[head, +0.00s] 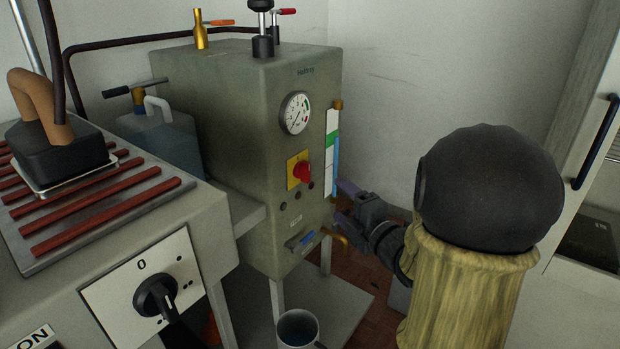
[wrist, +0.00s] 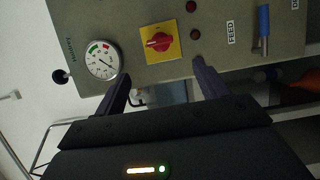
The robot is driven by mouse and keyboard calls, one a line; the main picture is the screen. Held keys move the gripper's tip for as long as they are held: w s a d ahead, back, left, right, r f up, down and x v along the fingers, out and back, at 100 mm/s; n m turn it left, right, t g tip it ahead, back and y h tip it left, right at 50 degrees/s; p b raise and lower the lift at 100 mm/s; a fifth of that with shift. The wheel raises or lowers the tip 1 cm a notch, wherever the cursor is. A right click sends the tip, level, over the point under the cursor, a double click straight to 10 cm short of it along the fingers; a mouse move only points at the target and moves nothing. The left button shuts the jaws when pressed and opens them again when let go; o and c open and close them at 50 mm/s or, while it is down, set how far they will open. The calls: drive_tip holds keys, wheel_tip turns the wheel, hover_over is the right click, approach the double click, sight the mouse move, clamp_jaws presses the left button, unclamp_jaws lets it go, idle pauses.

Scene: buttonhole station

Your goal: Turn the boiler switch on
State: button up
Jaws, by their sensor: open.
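The boiler (head: 225,110) is a grey-green box standing on legs in the middle of the head view. Its switch is a red rotary knob (head: 302,171) on a yellow plate, below the round gauge (head: 296,113). The knob (wrist: 159,43) also shows in the wrist view, with its grip lying roughly across the picture; I cannot read its setting. My gripper (head: 343,203) is open and empty, to the right of the boiler front and apart from the knob. In the wrist view its two fingers (wrist: 163,88) are spread, with the knob beyond them, roughly centred between.
A black rotary switch (head: 155,295) marked 0 sits on the ironing table at the left. An iron (head: 58,150) rests on its red-slatted stand. A blue-handled valve (head: 300,241) and brass tap are low on the boiler. A cup (head: 298,328) stands below.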

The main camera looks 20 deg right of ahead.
sight(308, 174)
drive_tip(key=b+x, duration=0.3)
drive_tip(key=x, duration=1.1)
drive_tip(key=shift+d+b, duration=0.1)
drive_tip(key=shift+b, duration=0.3)
drive_tip(key=c, duration=1)
